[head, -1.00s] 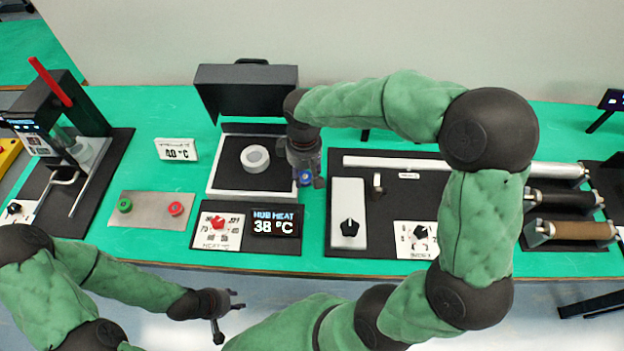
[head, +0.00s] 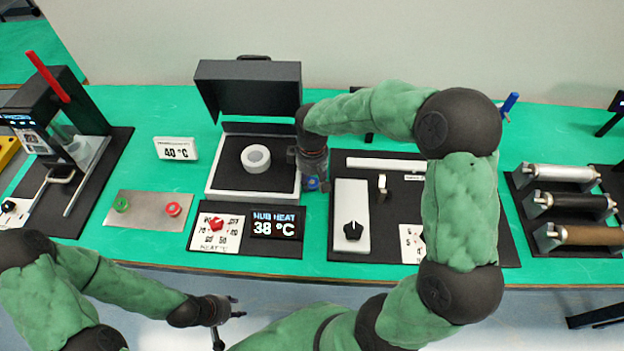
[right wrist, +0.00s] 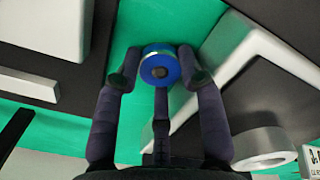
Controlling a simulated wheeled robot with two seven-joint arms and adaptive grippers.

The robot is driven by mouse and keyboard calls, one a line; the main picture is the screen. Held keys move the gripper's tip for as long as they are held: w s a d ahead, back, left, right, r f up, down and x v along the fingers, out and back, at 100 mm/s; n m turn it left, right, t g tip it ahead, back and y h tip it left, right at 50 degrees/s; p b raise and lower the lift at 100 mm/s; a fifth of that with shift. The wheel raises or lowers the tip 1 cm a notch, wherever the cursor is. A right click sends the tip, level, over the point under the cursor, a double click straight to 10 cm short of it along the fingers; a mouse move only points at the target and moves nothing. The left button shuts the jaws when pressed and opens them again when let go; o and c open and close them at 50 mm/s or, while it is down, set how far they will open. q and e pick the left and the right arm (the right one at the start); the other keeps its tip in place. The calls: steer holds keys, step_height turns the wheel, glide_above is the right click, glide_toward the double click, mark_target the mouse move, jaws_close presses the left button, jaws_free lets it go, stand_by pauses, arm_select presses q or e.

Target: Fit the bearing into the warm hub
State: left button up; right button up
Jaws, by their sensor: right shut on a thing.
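The bearing, a small blue ring with a dark centre, sits between the fingers of my right gripper in the right wrist view (right wrist: 160,66). The head view shows my right gripper (head: 313,176) pointing down, shut on the bearing (head: 312,185), just right of the heater tray. The hub (head: 256,158), a pale grey ring, lies in the open heater tray (head: 212,180). It also shows at lower right in the right wrist view (right wrist: 262,146). The bearing is apart from the hub. My left gripper (head: 237,308) is open and empty in front of the table.
The heater lid (head: 248,90) stands open behind the tray. The hub heat display (head: 275,223) reads 38 °C, and a sign (head: 177,149) reads 40 °C. A red knob (head: 215,223) is beside the display. A black-knobbed white block (head: 351,205) stands to the right, with several rollers (head: 575,202) beyond.

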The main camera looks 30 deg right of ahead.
steer(key=shift+f, duration=0.15)
steer(key=o, duration=0.9)
